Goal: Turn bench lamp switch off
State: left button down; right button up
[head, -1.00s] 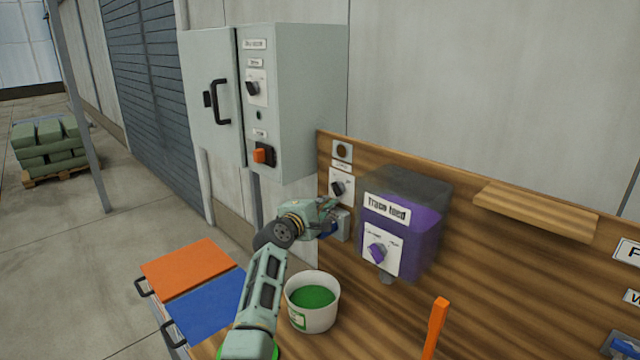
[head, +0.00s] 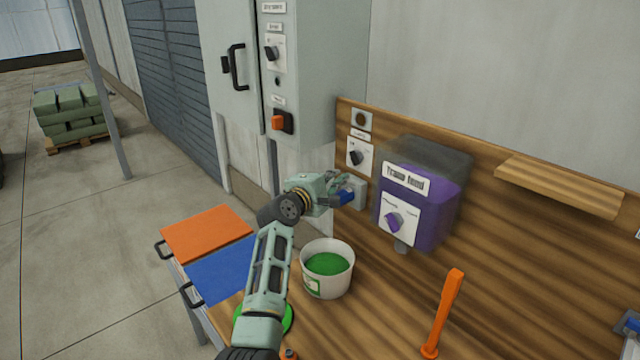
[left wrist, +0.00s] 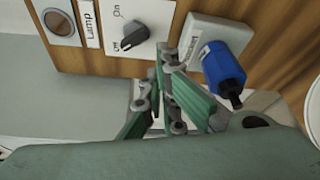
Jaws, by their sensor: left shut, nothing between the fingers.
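The bench lamp switch is a dark rotary knob (head: 355,157) on a white plate on the wooden back panel. In the left wrist view the knob (left wrist: 132,38) sits between the "On" and "Off" marks, and its bar slants down toward "Off". A round brownish lamp (head: 361,119) is above it, and the "Lamp" label (left wrist: 90,22) shows in the wrist view. My left gripper (head: 342,180) is shut and empty, just below and left of the switch plate. In the wrist view its fingertips (left wrist: 168,58) are near the knob's lower right, apart from it.
A grey box with a blue fitting (left wrist: 223,68) is right beside my fingers. The purple "Trace feed" tank (head: 425,205) is to the right. A white tub of green stuff (head: 327,268) stands on the bench below. A grey cabinet (head: 335,70) rises behind left; an orange-handled tool (head: 443,312) stands in front.

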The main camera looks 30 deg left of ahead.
pick_arm(q)
jog(key=s, duration=0.7)
jog(key=m+g+h+b, duration=0.15)
jog(key=m+b, duration=1.05)
jog(key=m, duration=2.1)
send_near(377, 141)
jog(key=shift+t+h, duration=0.25)
jog(key=shift+h, duration=0.2)
jog(key=p+x, duration=0.1)
jog(key=x, duration=0.1)
jog(key=p+x, duration=0.1)
jog(key=x, duration=0.1)
jog(key=p+x, duration=0.1)
jog(key=x, duration=0.1)
jog(key=shift+a+f, duration=0.2)
jog(key=shift+f, duration=0.15)
jog(key=a+f, duration=0.2)
jog(key=shift+w+a+f+p, duration=0.15)
jog(key=shift+w+a+p, duration=0.15)
jog(key=shift+w+p, duration=0.1)
jog(key=shift+a+f, duration=0.25)
jog(key=shift+d, duration=0.1)
